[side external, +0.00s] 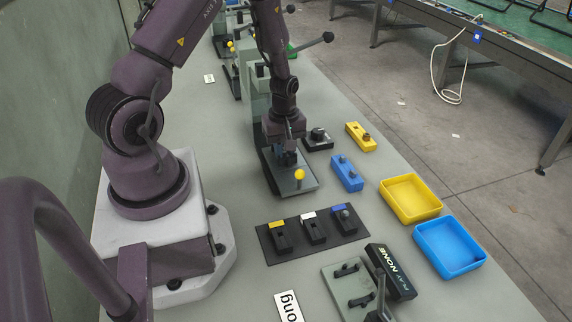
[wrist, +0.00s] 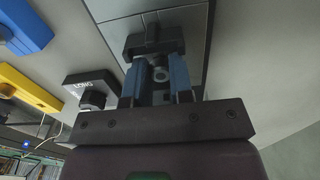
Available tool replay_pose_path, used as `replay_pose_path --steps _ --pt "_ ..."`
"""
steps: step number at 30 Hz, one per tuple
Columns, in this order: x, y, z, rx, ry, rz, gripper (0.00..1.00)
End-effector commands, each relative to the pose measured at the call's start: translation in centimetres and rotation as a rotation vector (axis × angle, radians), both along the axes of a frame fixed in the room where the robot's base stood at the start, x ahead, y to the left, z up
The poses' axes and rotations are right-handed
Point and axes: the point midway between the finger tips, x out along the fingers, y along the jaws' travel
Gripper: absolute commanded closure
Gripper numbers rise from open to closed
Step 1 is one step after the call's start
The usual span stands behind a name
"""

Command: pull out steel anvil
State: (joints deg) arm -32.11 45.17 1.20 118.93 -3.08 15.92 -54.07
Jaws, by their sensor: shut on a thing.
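My gripper (side external: 287,158) points down at the base of the press (side external: 305,186), beside a yellow knob (side external: 299,175). In the wrist view my gripper (wrist: 163,82) has its two blue-padded fingers closed around a small grey part with a round end, which I take to be the steel anvil (wrist: 160,75). A dark block (wrist: 153,42) sits just beyond the fingertips, on the grey plate. The fingers and the press hide most of the anvil, and I cannot tell whether it is still seated.
A black block marked LONG (wrist: 92,91), a yellow block (side external: 360,136) and a blue block (side external: 347,172) stand to the right. A black rack (side external: 297,250) with three coloured labels lies in front. Yellow (side external: 438,207) and blue (side external: 478,262) trays stand at the right edge.

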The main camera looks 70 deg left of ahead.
Motion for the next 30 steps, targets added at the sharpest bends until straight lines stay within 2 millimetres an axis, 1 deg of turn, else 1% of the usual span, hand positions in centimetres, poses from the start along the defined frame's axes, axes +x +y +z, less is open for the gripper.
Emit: replay_pose_path --steps 5,30 --pt "0.0 0.0 0.3 0.001 -0.001 0.0 1.0" --pt "0.0 0.0 3.7 0.001 -0.001 0.0 1.0"
